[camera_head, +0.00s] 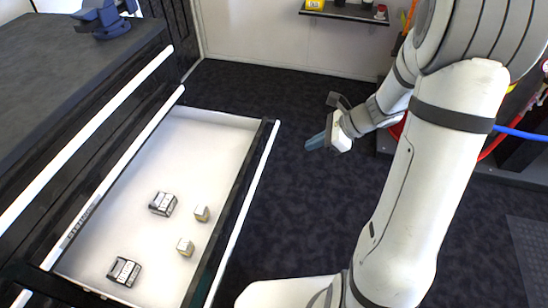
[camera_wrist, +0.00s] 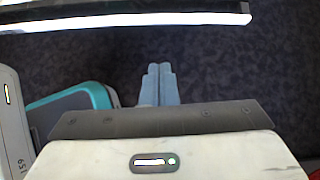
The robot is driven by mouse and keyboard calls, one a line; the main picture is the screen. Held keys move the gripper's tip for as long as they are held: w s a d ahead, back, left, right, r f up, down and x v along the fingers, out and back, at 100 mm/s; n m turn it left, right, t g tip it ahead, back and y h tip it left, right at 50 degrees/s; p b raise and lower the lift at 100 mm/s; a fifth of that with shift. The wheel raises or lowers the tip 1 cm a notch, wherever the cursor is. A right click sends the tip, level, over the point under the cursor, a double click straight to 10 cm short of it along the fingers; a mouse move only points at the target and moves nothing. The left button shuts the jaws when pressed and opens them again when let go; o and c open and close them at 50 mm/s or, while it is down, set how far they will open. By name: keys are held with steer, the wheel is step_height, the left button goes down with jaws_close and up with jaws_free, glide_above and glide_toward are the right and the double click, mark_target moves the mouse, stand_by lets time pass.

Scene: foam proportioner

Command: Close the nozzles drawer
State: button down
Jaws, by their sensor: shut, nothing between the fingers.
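The open drawer (camera_head: 140,205) sticks out from the dark cabinet on the left in the head view. Its white floor holds two black-and-grey boxes (camera_head: 162,203) and two small tan-and-grey blocks (camera_head: 201,213). Its front panel carries a long white handle strip (camera_head: 245,205), and a white strip also shows at the top of the wrist view (camera_wrist: 130,23). My gripper (camera_head: 308,145) is to the right of the drawer front, apart from it, over the dark floor. Its blue fingers are together and empty in the wrist view (camera_wrist: 159,75). Which drawer this is by label cannot be read.
The cabinet top (camera_head: 70,60) carries a blue vise (camera_head: 100,20). More closed drawers with white strips (camera_head: 90,130) are in the cabinet. A wall shelf (camera_head: 345,13) is at the back. Dark carpet (camera_head: 290,200) lies clear between the drawer and my arm.

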steer(key=w+a+r+b+x, duration=0.1)
steer(key=b+x, duration=0.2)
steer(key=x, duration=1)
steer(key=shift+w+a+m+b, duration=0.2)
steer(key=shift+w+m+b, duration=0.05)
steer(key=shift+m+b, duration=0.15)
steer(key=shift+f, duration=0.1)
